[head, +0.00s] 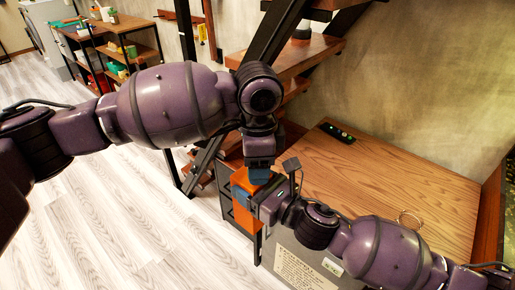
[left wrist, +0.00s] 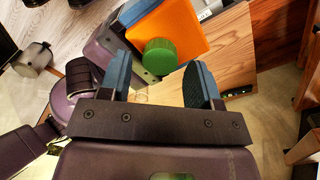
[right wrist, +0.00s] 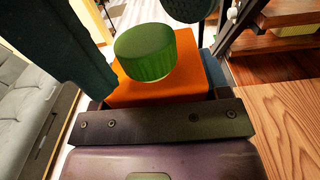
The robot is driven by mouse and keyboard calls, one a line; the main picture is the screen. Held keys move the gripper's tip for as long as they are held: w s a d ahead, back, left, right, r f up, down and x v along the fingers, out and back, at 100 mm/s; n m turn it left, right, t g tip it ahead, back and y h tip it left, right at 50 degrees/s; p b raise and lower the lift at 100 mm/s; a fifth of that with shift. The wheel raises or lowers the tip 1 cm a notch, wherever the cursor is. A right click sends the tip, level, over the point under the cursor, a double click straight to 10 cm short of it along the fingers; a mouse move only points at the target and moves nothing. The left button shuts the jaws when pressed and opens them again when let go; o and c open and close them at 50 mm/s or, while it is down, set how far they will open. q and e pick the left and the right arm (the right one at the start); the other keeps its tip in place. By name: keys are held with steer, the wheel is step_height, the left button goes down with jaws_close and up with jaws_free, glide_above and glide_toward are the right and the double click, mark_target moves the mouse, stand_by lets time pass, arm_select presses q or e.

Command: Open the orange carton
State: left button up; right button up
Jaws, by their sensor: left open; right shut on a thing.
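The orange carton (head: 243,183) is held up by my right gripper (head: 262,198), which is shut on its body. Its green ribbed cap (left wrist: 160,56) is on the carton, also seen in the right wrist view (right wrist: 145,53). In the head view the cap is hidden behind my left gripper (head: 258,174). My left gripper (left wrist: 161,82) is open, with one finger on either side of the cap and a visible gap. Its fingers also flank the cap in the right wrist view. The cap is a little beyond the fingertips in the left wrist view.
A wooden top (head: 380,180) lies right of the carton, mostly bare, with a small dark tray (head: 337,131) at its back and a thin ring (head: 409,218). Dark-framed wooden stairs (head: 290,55) rise behind. Shelves (head: 125,45) stand far left; the floor at left is clear.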

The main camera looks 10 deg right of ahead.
arm_select(q)
steer(key=shift+f, duration=0.55)
steer(key=c, duration=0.9)
steer(key=shift+n, duration=0.9)
steer(key=shift+r, duration=0.2)
steer(key=shift+r, duration=0.7)
steer(key=shift+r, duration=0.35)
steer(key=shift+c, duration=0.2)
